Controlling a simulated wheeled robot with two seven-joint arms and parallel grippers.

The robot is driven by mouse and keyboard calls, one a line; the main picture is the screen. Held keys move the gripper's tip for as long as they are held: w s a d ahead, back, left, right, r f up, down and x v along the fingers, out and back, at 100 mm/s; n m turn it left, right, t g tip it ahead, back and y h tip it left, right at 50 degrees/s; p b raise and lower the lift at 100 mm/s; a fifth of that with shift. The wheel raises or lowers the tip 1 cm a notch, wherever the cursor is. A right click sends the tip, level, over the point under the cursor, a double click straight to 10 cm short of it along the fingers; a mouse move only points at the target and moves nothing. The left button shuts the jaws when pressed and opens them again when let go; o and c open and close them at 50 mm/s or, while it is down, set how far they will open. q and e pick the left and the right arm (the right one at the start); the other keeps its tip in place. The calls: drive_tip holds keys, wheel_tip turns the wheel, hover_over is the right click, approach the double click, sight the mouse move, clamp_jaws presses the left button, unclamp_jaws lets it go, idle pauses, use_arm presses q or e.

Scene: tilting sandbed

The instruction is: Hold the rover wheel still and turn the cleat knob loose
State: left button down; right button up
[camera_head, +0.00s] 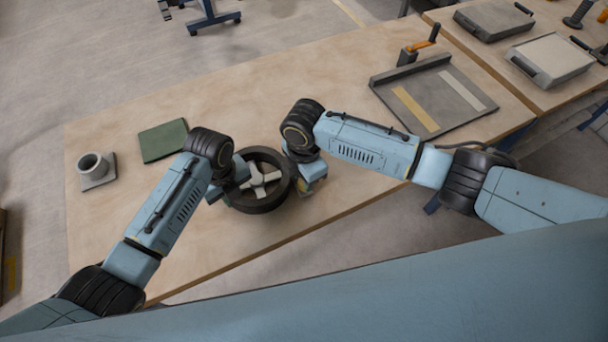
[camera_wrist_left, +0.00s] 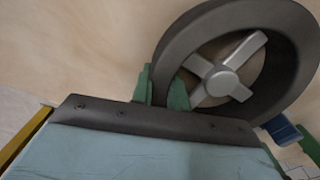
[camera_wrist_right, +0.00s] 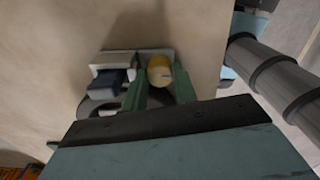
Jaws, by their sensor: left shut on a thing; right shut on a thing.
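The dark rover wheel (camera_head: 277,199) lies flat near the table's front edge, with a pale cross-shaped hub. It also shows in the left wrist view (camera_wrist_left: 290,40). My left gripper (camera_head: 240,178) reaches the wheel from its left. In the left wrist view its green fingers (camera_wrist_left: 162,92) are shut on the wheel's rim. The cleat knob, a short yellow cylinder (camera_wrist_right: 159,70), is between the green fingers of my right gripper (camera_wrist_right: 158,85), which is shut on it at the wheel's right side. In the head view my right arm hides the knob.
A green pad (camera_head: 163,140) and a grey ring-shaped holder (camera_head: 95,170) sit at the table's left. A grey tray (camera_head: 440,95) with two strips and an orange-handled crank (camera_head: 420,46) are at the right. The bare middle of the table (camera_head: 240,100) is free.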

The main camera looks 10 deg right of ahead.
idle(0.4)
drive_tip(key=o, duration=0.7)
